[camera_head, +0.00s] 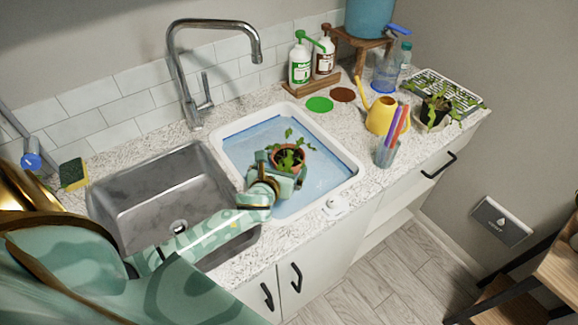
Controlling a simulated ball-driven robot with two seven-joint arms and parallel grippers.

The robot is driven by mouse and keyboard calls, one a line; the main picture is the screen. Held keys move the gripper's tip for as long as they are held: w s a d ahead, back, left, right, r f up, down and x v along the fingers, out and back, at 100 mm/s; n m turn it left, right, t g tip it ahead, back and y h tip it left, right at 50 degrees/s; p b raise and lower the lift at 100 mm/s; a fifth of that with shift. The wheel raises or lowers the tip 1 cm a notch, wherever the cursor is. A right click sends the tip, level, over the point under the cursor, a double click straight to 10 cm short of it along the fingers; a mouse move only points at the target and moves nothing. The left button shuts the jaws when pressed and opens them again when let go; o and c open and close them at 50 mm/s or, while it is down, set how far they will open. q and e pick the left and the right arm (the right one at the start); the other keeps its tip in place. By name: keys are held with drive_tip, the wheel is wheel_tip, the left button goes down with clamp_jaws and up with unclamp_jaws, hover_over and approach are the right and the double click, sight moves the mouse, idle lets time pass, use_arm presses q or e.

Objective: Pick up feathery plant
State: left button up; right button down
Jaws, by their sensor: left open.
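A leafy green plant (291,143) in a small terracotta pot (289,158) stands in the white tray with a blue bottom (240,150). My left gripper (284,168) is open at the near side of this pot, with its fingers close around it. I cannot tell whether they touch the pot, and the gripper hides its lower part. A second plant (437,102) in a dark pot stands on the counter at the right, by a slatted rack. I cannot tell for sure which of the two is the feathery one. My right gripper is not in view.
A steel sink (150,185) lies left of the tray, with a tall faucet (190,65) behind. A yellow watering can (381,113) and a cup of pens (386,152) stand to the right. Two pump bottles (301,66) stand at the back. A sponge (73,174) lies left.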

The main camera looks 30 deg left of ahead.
sight(289, 157)
use_arm(q)
drive_tip(key=x, duration=0.3)
drive_tip(key=shift+s+b, duration=0.1)
drive_tip(key=shift+b, duration=0.25)
drive_tip(key=b+x, duration=0.2)
drive_tip(key=x, duration=0.3)
drive_tip(key=shift+s+f, duration=0.1)
drive_tip(key=shift+f, duration=0.05)
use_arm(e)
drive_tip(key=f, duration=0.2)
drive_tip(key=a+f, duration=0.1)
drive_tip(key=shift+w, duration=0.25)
use_arm(q)
drive_tip(key=shift+s, duration=0.1)
drive_tip(key=c, duration=1)
drive_tip(key=shift+a, duration=0.1)
drive_tip(key=shift+c, duration=0.9)
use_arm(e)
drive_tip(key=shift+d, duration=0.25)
